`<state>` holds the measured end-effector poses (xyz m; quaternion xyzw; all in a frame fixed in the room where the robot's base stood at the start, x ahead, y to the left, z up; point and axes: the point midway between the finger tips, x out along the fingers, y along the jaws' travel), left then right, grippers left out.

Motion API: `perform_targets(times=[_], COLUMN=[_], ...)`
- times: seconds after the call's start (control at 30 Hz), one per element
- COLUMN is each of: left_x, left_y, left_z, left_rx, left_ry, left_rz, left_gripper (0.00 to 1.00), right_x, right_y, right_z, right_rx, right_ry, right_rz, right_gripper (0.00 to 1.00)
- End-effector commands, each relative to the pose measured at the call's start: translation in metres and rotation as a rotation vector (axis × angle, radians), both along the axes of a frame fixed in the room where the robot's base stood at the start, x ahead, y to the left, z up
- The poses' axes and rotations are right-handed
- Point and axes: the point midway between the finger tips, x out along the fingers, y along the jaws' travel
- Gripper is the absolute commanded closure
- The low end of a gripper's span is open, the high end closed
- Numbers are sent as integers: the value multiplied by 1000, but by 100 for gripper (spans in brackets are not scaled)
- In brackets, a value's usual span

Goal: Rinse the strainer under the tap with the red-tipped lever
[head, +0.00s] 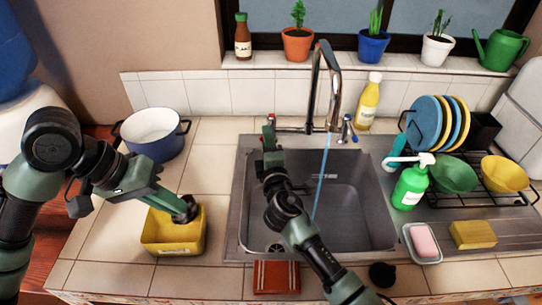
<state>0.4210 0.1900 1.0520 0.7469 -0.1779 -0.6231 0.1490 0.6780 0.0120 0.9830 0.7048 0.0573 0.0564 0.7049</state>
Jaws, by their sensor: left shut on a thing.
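My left gripper (186,209) is over the yellow tub (158,247), shut on a small dark thing at its tips, which seems to be the strainer; its shape is mostly hidden. My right gripper (269,136) reaches across the sink to its back left edge, close to the red-tipped lever (271,118). I cannot tell whether its fingers touch the lever or are open. The chrome tap (333,88) stands behind the sink (345,205), and a stream of water (321,178) runs from it into the basin. A blue-tipped lever (346,127) is right of the tap.
A brown cloth (276,277) and black round thing (382,274) lie at the front.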

Motion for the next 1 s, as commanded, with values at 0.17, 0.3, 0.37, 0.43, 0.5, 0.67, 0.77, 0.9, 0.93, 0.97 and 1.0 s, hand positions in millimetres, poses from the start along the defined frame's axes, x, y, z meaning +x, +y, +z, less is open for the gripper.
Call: perform_targets(times=[0.17,0.3,0.37,0.43,0.5,0.67,0.77,0.9,0.93,0.97,1.0], left_x=[0,0,0,0,0,0,0,0,0,0,0], left_y=[0,0,0,0,0,0,0,0,0,0,0], left_z=[-3,-6,-7,-8,-8,-8,-8,-6,-4,-1,5], left_rx=[0,0,0,0,0,0,0,0,0,0,0], left_ry=[0,0,0,0,0,0,0,0,0,0,-1], left_rz=[0,0,0,0,0,0,0,0,0,0,0], left_gripper=[100,100,100,100,100,100,100,100,100,100,100], right_x=[-39,-63,-71,-77,-81,-84,-83,-83,-83,-83,-83], right_y=[-7,-10,-12,-13,-13,-14,-14,-14,-14,-14,-14], right_z=[-3,-2,-3,-2,-1,-1,-1,2,4,7,13], right_rx=[1,-1,-1,-1,-2,-2,-2,-2,-2,-2,-2], right_ry=[3,2,3,2,2,2,2,1,1,1,1], right_rz=[0,0,-1,-1,-1,-1,-1,-1,-1,-1,-1], right_gripper=[62,62,62,62,62,62,62,62,62,62,62])
